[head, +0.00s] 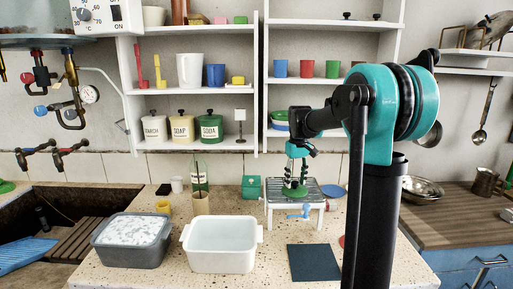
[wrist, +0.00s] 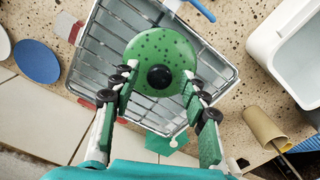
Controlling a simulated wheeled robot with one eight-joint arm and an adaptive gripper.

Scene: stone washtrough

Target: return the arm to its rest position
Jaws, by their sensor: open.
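My gripper (head: 296,178) is over the draining rack (head: 279,213) on the speckled stone counter, pointing down. In the wrist view my gripper (wrist: 158,84) is open, its two fingers apart on either side of a round green speckled lid (wrist: 158,52) with a black knob. The lid lies on the wire grid of the rack (wrist: 102,45). I cannot tell whether the fingers touch it. In the head view the lid (head: 295,192) shows just below the fingertips. My arm rises from its column at the right and reaches left to the rack.
A white tub (head: 221,244) and a grey tub of suds (head: 131,240) stand at the front left. A tan cup (head: 200,203) holding a stick and a green box (head: 251,187) stand near the rack. Shelves with jars and cups hang behind. A dark mat (head: 314,262) lies in front.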

